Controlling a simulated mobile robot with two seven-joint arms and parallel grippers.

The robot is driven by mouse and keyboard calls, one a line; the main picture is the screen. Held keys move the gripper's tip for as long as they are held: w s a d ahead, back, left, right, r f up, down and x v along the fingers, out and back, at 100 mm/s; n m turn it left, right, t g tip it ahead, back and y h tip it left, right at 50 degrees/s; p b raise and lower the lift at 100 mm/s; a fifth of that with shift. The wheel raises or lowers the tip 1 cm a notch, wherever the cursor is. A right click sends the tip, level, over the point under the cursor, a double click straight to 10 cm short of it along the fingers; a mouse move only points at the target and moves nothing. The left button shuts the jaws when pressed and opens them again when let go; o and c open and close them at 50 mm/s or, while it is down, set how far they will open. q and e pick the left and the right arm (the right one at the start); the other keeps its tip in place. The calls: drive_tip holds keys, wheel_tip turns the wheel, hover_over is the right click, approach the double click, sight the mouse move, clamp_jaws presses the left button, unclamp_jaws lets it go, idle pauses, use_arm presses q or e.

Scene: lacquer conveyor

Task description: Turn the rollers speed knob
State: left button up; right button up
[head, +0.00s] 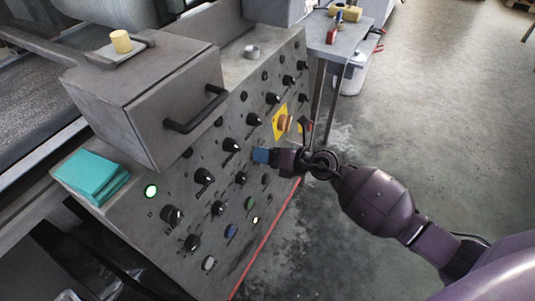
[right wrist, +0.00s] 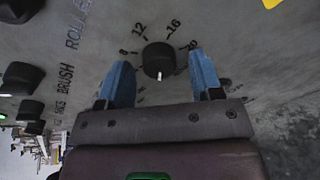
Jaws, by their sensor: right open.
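In the right wrist view a black round knob (right wrist: 158,60) with a white pointer mark sits on the grey panel. Numbers such as 8, 12, 16 and 20 surround it, and partly cut lettering beginning "ROLLE" is to its left. My right gripper (right wrist: 160,66) is open, with one blue finger on each side of the knob. Clear gaps show between fingers and knob, and I see no contact. In the head view my right gripper (head: 263,155) is at the control panel (head: 180,186), and hides the panel spot in front of it. My left gripper is out of view.
Other black knobs (head: 205,176) cover the sloping panel. A grey box with a black handle (head: 207,109) stands above it. An orange button on a yellow plate (head: 280,121) is just above my right gripper. Teal cloths (head: 92,174) lie at left. The floor at right is open.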

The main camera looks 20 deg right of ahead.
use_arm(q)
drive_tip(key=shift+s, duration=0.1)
use_arm(e)
drive_tip(key=c, duration=0.9)
drive_tip(key=shift+r+m+p, duration=0.2)
drive_tip(key=shift+m+p, duration=0.1)
drive_tip(key=shift+p, duration=0.05)
drive_tip(key=m+y+p, duration=0.1)
drive_tip(key=m+p, duration=0.4)
drive_tip(key=m, duration=0.2)
drive_tip(key=shift+m, duration=0.4)
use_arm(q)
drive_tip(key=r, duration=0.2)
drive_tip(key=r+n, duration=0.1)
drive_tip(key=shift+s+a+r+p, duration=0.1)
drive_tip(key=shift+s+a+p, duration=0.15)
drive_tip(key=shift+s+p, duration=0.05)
use_arm(e)
drive_tip(key=shift+f+m, duration=0.1)
drive_tip(key=shift+m, duration=0.2)
drive_tip(key=shift+c, duration=0.2)
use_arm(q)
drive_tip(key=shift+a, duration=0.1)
use_arm(e)
drive_tip(key=shift+f, duration=0.1)
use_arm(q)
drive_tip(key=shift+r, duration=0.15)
use_arm(e)
drive_tip(key=o, duration=0.9)
